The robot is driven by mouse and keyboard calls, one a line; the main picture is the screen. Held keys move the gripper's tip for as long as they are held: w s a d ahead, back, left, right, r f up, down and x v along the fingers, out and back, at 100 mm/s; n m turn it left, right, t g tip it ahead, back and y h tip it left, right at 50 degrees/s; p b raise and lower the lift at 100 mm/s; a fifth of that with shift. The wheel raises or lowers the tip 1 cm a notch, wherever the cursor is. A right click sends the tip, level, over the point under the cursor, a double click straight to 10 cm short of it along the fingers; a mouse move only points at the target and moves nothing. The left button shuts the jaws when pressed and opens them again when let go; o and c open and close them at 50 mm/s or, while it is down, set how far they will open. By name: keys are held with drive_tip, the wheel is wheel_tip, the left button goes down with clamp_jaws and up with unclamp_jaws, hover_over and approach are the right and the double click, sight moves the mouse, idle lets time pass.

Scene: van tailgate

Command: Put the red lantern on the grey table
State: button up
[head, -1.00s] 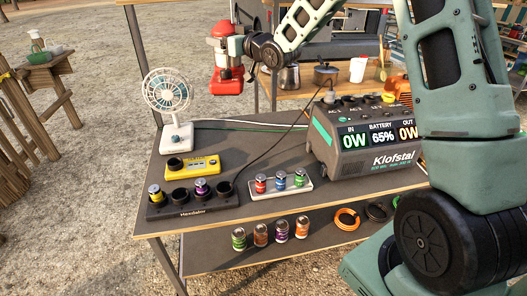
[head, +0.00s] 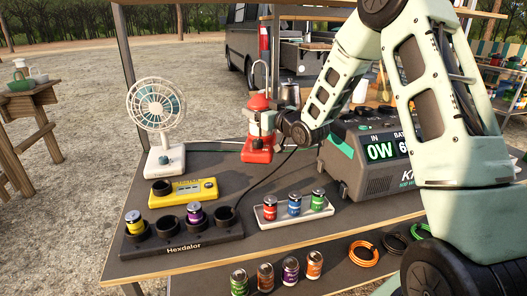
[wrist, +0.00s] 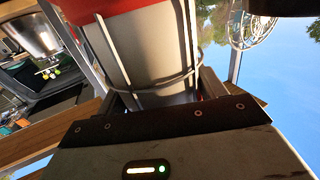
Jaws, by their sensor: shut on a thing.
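The red lantern (head: 257,152) has a red cap and base, a pale middle and a wire handle on top. It looks upright in the head view. My gripper (head: 266,122) is shut on its pale middle from the right. In the wrist view the lantern's grey-white body (wrist: 155,50) and wire guard sit between the fingers. The dark grey table (head: 345,212) spreads below and around the lantern. The lantern's base appears over the back part of the top; I cannot tell how far above the surface it is.
A white fan (head: 156,105) stands left of the lantern, and a power station (head: 370,160) stands right. In front are a yellow device (head: 190,191), a black holder (head: 180,236) and a white tray with cans (head: 292,211). Some tabletop between them is clear.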

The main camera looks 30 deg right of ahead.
sight(261, 132)
drive_tip(key=shift+f+b, duration=0.3)
drive_tip(key=shift+f, duration=3.3)
drive_tip(key=shift+f, duration=0.15)
drive_tip(key=o, duration=1.9)
drive_tip(key=shift+s, duration=0.2)
drive_tip(key=s, duration=0.4)
drive_tip(key=s+d, duration=0.1)
drive_tip(key=s, duration=0.6)
drive_tip(key=shift+s+d, duration=0.15)
drive_tip(key=shift+s, duration=0.15)
drive_tip(key=shift+r, duration=0.2)
